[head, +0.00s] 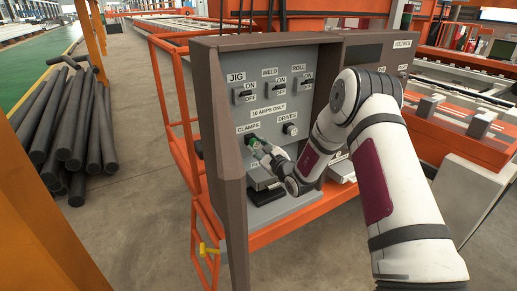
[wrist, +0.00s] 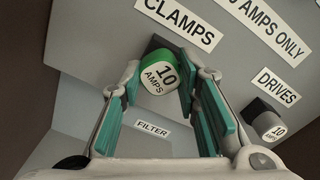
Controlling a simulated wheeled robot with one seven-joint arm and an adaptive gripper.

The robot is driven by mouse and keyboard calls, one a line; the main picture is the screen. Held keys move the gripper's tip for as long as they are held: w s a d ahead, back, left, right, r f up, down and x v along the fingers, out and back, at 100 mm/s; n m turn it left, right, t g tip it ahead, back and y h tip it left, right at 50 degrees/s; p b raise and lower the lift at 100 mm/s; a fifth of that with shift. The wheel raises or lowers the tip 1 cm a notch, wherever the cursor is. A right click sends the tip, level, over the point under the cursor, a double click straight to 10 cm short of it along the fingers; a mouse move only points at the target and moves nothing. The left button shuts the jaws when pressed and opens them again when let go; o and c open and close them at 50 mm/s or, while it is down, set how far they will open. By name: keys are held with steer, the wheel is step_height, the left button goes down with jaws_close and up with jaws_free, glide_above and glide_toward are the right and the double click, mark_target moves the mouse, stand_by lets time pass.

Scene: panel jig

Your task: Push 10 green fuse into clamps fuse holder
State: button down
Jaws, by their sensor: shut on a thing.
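The green fuse, marked 10 AMPS, sits below the CLAMPS label (wrist: 178,22) in the wrist view; the green fuse (wrist: 163,73) shows its face toward the camera. The dark clamps fuse holder (wrist: 157,43) shows just behind it, mostly hidden. The fuse lines up with the holder and appears to be at it; how deep it sits I cannot tell. My gripper (wrist: 160,80) is shut on the fuse, with a teal-padded finger on either side. In the head view my gripper (head: 264,152) reaches the panel just under the CLAMPS label.
The DRIVES holder with a grey fuse (wrist: 268,127) is to the right. A FILTER label (wrist: 153,128) lies below. Switches for JIG (head: 244,93), WELD and ROLL are above. The cabinet's brown side wall (head: 232,170) stands close on the left.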

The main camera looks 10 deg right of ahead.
steer(key=shift+w+a, duration=0.1)
steer(key=shift+w, duration=0.25)
steer(key=c, duration=1.1)
jaws_free()
steer(key=v, duration=1.2)
